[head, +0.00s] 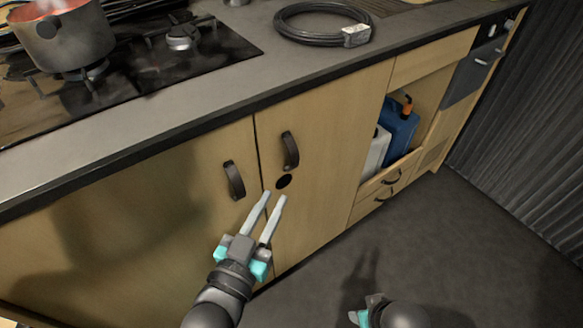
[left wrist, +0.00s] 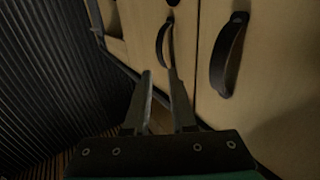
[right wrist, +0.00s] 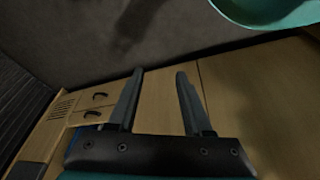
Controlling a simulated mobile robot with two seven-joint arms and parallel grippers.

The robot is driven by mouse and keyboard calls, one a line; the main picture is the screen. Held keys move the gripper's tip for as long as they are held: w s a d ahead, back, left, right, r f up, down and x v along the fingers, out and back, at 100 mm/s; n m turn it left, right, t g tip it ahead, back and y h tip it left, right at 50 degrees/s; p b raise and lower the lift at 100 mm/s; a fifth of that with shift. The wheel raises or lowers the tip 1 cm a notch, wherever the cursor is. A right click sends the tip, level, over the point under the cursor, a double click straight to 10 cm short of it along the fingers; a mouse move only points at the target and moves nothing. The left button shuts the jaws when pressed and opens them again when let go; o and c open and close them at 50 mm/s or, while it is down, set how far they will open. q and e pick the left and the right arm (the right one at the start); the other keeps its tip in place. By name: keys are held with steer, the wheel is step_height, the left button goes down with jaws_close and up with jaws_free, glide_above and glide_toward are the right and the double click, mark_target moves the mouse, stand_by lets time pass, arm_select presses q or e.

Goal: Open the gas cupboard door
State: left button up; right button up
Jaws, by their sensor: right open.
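Two closed wooden cupboard doors stand side by side under the counter. The right door (head: 320,150) has a dark curved handle (head: 290,151) and a round black hole (head: 284,181) below it. The left door (head: 130,215) has a similar handle (head: 235,180) near the seam. Which is the gas cupboard is not labelled. My left gripper (head: 273,198) is open and empty, its fingertips just below the hole, apart from both handles. The left wrist view shows the right door's handle (left wrist: 165,42) and left door's handle (left wrist: 230,55) beyond its fingers. My right gripper (right wrist: 158,75) is open and empty, low near the floor.
An open shelf holds a blue canister (head: 398,127) and a white one (head: 376,152), above small drawers (head: 380,185). The floor (head: 430,245) in front is clear.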

mark_target(294, 162)
arm_select(q)
steer(key=b+x, duration=0.2)
steer(key=x, duration=0.6)
steer(key=shift+w+d+f+b, duration=0.15)
steer(key=shift+w+b, duration=0.15)
steer(key=shift+b, duration=0.1)
steer(key=shift+x, duration=0.8)
arm_select(e)
step_height(294, 162, up, 8)
steer(key=w+t, duration=0.1)
steer(key=shift+f, duration=0.25)
arm_select(q)
jaws_close()
arm_select(e)
steer(key=shift+w, duration=0.1)
